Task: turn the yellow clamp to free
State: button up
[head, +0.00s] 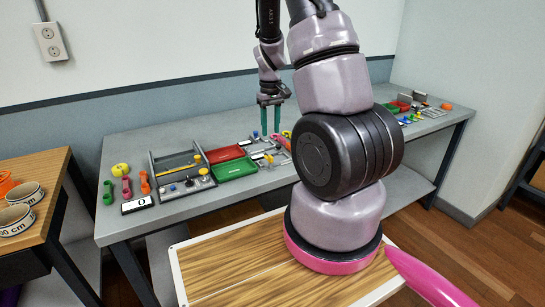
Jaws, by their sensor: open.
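My gripper (270,120) points down with its two teal fingers apart, over the back middle of the grey bench. It looks empty. Below it lies a grey fixture (259,147) with a small yellow part (268,158) on it; this may be the yellow clamp, but it is too small to tell its setting. I cannot tell which yellow part is the clamp. My arm hides part of the bench to the right of the gripper.
A red tray (225,154) and a green tray (235,169) lie between the fixtures. A yellow ring (120,169) and several coloured pieces lie at the bench's left end. More small parts (410,110) lie at the right. A wooden table (50,170) with cups stands at left.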

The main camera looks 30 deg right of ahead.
aim_at(271, 156)
notch_tip(271, 156, down, 10)
jog(key=shift+f, duration=0.2)
jog(key=shift+c, duration=0.3)
grip_shut()
